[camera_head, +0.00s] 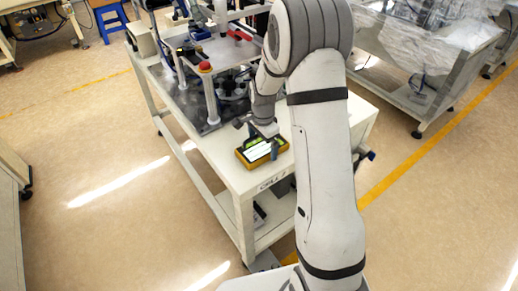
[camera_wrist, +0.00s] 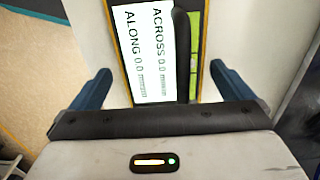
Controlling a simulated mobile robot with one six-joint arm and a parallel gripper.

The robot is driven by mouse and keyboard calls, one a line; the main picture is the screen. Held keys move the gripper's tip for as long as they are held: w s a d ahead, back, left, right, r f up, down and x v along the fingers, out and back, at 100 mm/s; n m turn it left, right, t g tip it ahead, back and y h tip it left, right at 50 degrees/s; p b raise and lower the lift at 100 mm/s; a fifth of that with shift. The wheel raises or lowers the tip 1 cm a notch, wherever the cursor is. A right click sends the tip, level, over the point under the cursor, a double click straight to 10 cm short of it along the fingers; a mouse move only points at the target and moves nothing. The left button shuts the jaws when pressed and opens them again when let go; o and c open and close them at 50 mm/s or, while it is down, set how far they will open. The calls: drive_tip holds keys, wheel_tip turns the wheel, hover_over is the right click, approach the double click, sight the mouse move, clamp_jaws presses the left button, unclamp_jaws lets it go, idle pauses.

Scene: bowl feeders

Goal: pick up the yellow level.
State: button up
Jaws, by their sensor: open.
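The yellow level (camera_head: 253,155) lies on the near corner of the white workbench (camera_head: 232,174), with its bright display facing up. In the wrist view, its white display (camera_wrist: 150,50) reads "ACROSS 0.0" and "ALONG 0.0", with a green panel beside it and a dark bar over it. My gripper (camera_head: 262,147) is right at the level in the head view. In the wrist view, the blue fingers of my gripper (camera_wrist: 158,82) are spread wide, one on each side of the level, with gaps between. Contact is not visible. The level's far end is cut off there.
A fixture with a red button (camera_head: 205,67) and metal posts stands on the bench behind the level. A plastic-covered machine (camera_head: 425,60) stands at the right. A blue stool (camera_head: 110,20) is at the back left. The floor left of the bench is clear.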

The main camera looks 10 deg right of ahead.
drive_tip(key=shift+f, duration=0.8)
drive_tip(key=shift+c, duration=0.3)
drive_tip(key=c, duration=1.2)
